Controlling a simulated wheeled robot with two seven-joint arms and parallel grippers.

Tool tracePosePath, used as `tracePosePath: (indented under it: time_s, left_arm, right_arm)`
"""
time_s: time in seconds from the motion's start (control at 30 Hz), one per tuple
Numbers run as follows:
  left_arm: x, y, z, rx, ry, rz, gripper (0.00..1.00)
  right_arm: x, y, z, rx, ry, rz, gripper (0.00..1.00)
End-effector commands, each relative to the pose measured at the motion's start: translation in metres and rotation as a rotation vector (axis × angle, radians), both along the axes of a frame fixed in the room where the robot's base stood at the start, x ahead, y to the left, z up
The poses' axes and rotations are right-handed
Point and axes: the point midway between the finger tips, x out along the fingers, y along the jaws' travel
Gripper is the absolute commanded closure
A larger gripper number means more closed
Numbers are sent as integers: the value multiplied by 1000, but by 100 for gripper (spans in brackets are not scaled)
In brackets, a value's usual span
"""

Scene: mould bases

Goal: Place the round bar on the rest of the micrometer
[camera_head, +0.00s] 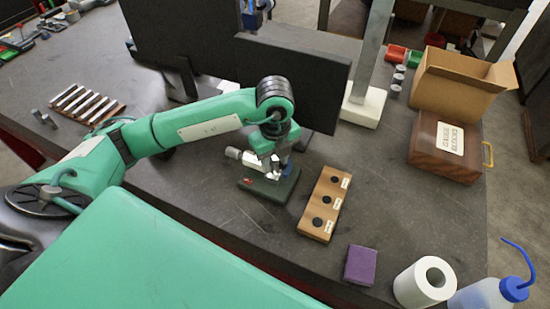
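The micrometer (236,153) stands on a dark green base (256,188) near the middle of the table, with its pale silver barrel pointing left. My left gripper (279,170) points down right over the micrometer, at the right part of its frame. Its fingers are small and overlap the micrometer and a blue part, so I cannot tell whether they are open or hold the round bar. I cannot make out the round bar for certain. My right gripper is not in view.
A wooden block (324,205) with several dark round spots lies right of the micrometer. A purple block (360,265), paper roll (425,282) and wash bottle (490,294) line the front right. Dark monitors (295,80) stand behind my arm. A wooden box (443,147) sits at right.

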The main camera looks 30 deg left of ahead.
Motion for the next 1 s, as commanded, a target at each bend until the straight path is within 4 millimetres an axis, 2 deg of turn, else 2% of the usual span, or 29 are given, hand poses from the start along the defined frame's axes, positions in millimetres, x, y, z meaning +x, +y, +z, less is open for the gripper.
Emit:
tracePosePath:
  time_s: [0.27, 0.37, 0.43, 0.67, 0.8, 1.0]
  left_arm:
    - [0, 0, 1, 0, 0, 0, 61]
    - [0, 0, 4, 0, 0, 0, 61]
    - [1, 0, 9, -1, -3, 0, 61]
    - [1, -1, 54, -1, -8, -3, 61]
    - [1, 0, 80, 0, -6, -1, 61]
    - [1, 0, 104, 1, -4, 0, 61]
  right_arm:
    - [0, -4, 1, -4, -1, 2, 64]
    - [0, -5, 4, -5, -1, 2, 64]
    - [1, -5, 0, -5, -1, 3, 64]
    - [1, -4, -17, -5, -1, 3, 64]
    - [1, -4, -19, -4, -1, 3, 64]
    - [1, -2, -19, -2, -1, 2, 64]
